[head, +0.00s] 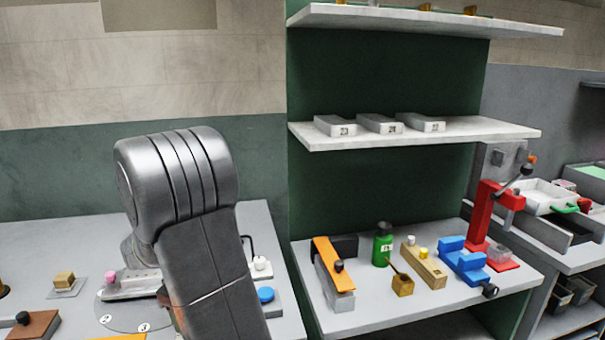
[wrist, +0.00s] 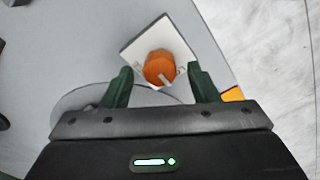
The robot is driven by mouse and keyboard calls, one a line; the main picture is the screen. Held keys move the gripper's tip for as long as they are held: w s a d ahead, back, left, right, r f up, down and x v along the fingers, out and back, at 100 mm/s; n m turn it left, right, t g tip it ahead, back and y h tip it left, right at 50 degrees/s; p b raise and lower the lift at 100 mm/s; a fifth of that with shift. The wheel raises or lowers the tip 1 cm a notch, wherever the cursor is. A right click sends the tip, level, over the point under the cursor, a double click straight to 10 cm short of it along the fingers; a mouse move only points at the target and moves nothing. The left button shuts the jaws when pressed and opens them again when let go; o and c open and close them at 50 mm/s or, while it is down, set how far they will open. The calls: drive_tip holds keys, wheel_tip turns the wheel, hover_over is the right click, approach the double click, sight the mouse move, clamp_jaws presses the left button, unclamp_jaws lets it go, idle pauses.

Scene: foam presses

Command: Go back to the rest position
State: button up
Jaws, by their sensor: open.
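My gripper (wrist: 160,70) shows in the wrist view with its two dark green fingers spread apart. An orange round knob (wrist: 158,65) with a pale pointer mark appears between the fingertips, with gaps on both sides. I cannot tell how far below the fingertips it is. The knob sits on a white square plate (wrist: 135,45) on a grey surface. In the head view my arm covers the middle left of the bench, and my gripper is hidden behind it.
A grey bench (head: 40,240) holds a small wooden block (head: 64,280) and a blue button (head: 266,294). To the right, a shelf unit's lower board (head: 385,310) carries an orange clamp (head: 328,257), a green bottle (head: 382,246), a blue vise (head: 463,260) and a red press (head: 484,215).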

idle(0.4)
wheel_tip(320, 180, up, 14)
wheel_tip(320, 180, down, 14)
drive_tip(key=shift+r, duration=0.15)
drive_tip(key=shift+f+m, duration=0.3)
drive_tip(key=m, duration=0.4)
drive_tip(key=shift+m, duration=0.3)
drive_tip(key=m+b, duration=0.1)
drive_tip(key=m, duration=0.3)
drive_tip(key=shift+m, duration=0.3)
drive_tip(key=m+b, duration=0.1)
drive_tip(key=m, duration=0.4)
drive_tip(key=shift+d+m+b, duration=0.1)
drive_tip(key=shift+m+b, duration=0.35)
drive_tip(key=shift+m, duration=1.25)
